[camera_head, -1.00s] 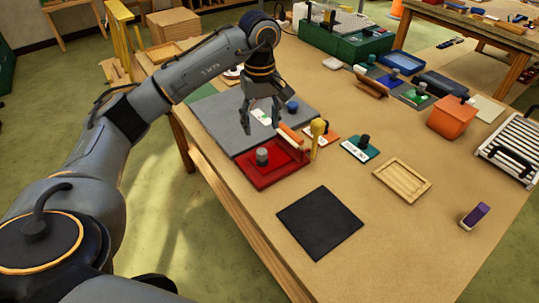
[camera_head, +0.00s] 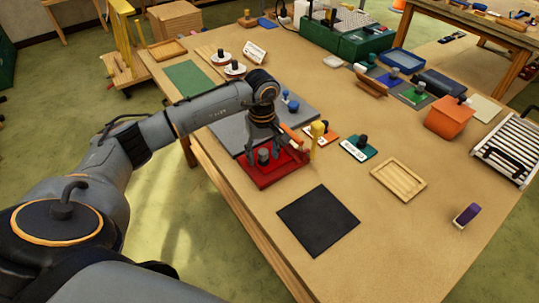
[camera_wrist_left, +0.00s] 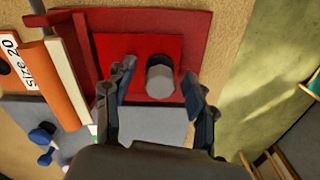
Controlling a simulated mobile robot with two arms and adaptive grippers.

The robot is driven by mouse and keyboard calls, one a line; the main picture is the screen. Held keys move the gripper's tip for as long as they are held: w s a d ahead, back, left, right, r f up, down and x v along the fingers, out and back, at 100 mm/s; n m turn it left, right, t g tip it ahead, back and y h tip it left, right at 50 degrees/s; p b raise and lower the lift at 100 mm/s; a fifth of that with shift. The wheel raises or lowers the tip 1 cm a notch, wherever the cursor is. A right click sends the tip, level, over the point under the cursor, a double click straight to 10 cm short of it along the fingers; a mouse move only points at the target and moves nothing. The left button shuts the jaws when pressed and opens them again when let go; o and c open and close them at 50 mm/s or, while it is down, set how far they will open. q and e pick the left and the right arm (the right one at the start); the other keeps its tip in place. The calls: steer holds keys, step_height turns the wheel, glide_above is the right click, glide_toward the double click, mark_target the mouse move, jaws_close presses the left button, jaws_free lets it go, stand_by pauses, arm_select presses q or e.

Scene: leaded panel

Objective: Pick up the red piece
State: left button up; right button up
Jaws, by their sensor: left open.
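The red piece (camera_wrist_left: 118,46) is a flat bright red plate with a grey knob (camera_wrist_left: 160,80) standing up on it. It lies in a darker red tray (camera_wrist_left: 185,19), which also shows in the head view (camera_head: 268,182) at the near left edge of the table. My left gripper (camera_head: 264,160) points down over the tray. In the left wrist view its fingers are spread, one on either side of the knob, with gaps between. The fingers and palm hide part of the red piece. My right gripper is in neither view.
An orange-and-cream block (camera_wrist_left: 38,80) stands close beside the tray, with a yellow upright piece (camera_head: 317,138) near it. A grey board (camera_head: 226,134) lies behind. A black mat (camera_head: 318,221) lies in front. Table space to the right is partly clear.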

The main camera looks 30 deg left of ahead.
mark_target(264, 151)
arm_select(q)
jaws_close()
steer(key=shift+r, duration=0.1)
steer(key=shift+r+b, duration=0.4)
steer(key=shift+r, duration=0.05)
step_height(264, 151, up, 2)
steer(key=shift+w+r+b, duration=0.1)
steer(key=shift+r+b, duration=0.1)
steer(key=shift+b, duration=0.5)
steer(key=s+d+b, duration=0.1)
steer(key=s+d, duration=0.1)
steer(key=d, duration=0.3)
steer(key=s+d+b, duration=0.2)
steer(key=d, duration=0.3)
steer(key=s+d+b, duration=0.1)
steer(key=s+d, duration=0.1)
steer(key=d, duration=0.3)
steer(key=shift+s+d, duration=0.3)
steer(key=shift+d, duration=0.1)
steer(key=shift+s+d+b, duration=0.25)
steer(key=shift+d+b, duration=0.05)
steer(key=shift+d, duration=0.15)
